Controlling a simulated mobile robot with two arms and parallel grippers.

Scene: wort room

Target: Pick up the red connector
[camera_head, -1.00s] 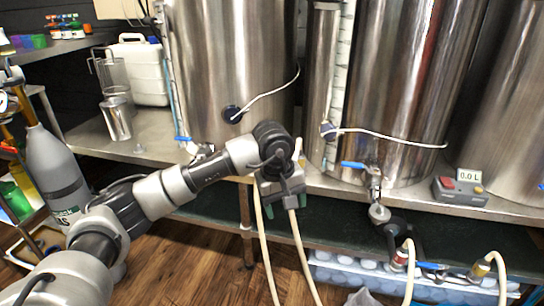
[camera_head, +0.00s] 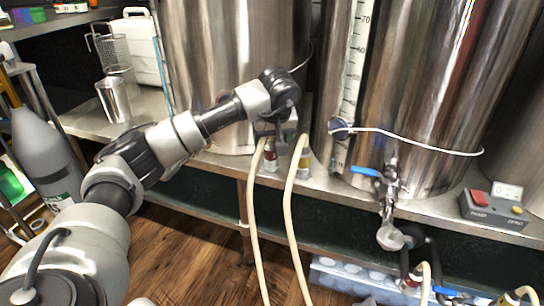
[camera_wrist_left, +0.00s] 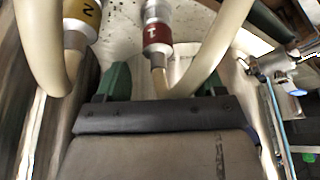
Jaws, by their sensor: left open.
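A red connector (camera_head: 270,160) with a pale hose stands on the steel shelf, just below my left gripper (camera_head: 276,134) in the head view. In the left wrist view the red connector (camera_wrist_left: 157,40) has a white mark and lies ahead, between the lines of the green fingers. My left gripper (camera_wrist_left: 160,84) is open, with nothing clearly held. The hose passes close to the right finger; whether it touches cannot be told. A yellow connector (camera_head: 304,163) on a second hose stands to the right; it also shows at upper left in the wrist view (camera_wrist_left: 82,20). My right gripper is not in view.
A blue-handled valve (camera_head: 385,180) juts out to the right. A control box (camera_head: 492,208) sits farther right. Another red fitting (camera_head: 410,284) is low at right. A metal cup (camera_head: 113,100) stands left.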

